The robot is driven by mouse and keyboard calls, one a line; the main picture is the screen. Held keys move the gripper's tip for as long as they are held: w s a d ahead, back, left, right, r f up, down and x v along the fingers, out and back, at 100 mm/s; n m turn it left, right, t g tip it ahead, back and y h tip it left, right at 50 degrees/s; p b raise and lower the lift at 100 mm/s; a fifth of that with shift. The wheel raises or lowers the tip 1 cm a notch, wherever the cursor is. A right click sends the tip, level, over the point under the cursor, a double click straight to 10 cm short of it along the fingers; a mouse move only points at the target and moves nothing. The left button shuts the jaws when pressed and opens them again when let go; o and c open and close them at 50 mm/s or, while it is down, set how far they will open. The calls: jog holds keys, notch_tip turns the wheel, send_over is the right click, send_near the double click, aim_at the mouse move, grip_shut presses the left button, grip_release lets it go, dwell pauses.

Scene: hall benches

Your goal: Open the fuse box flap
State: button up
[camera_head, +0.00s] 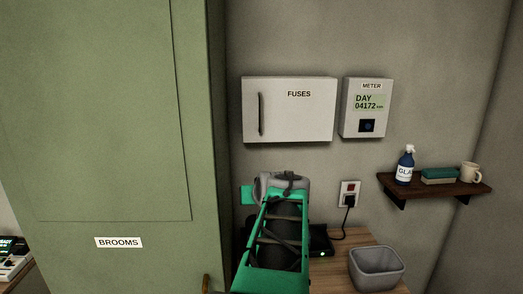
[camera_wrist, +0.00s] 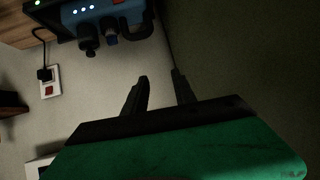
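The white fuse box (camera_head: 300,120), labelled FUSES, hangs on the wall right of the green cabinet. Its flap looks shut and flush. An upright bar handle (camera_head: 261,114) is near the flap's left edge. My arm rises from the bottom of the head view to below the box; my fingers are hidden there. In the wrist view, the two dark fingers of my gripper (camera_wrist: 160,82) stand apart with only wall and shadow between them. The gripper is apart from the handle. A pale edge (camera_wrist: 38,167) shows at the lower left, but I cannot tell what it is.
The green BROOMS cabinet (camera_head: 100,130) juts out on the left. A meter (camera_head: 364,87) is right of the box. A socket with plug (camera_head: 349,193), a shelf (camera_head: 435,187) and a grey bin (camera_head: 377,268) are lower right. A blue-grey device (camera_wrist: 100,15) is at the wrist view's top.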

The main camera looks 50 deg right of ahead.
jog(key=w+d+r+t+h, duration=0.15)
jog(key=d+r, duration=0.35)
jog(key=r, duration=0.5)
jog(key=n+t+h+p, duration=0.1)
jog(key=t+h, duration=0.1)
jog(key=t, duration=0.2)
send_near(261, 113)
jog(key=w, duration=0.1)
jog(key=p+x, duration=0.3)
jog(key=x, duration=0.4)
jog(key=shift+w+d+r, duration=0.1)
jog(key=shift+d, duration=0.3)
jog(key=shift+w+d, duration=0.2)
jog(key=shift+w, duration=0.05)
grip_shut()
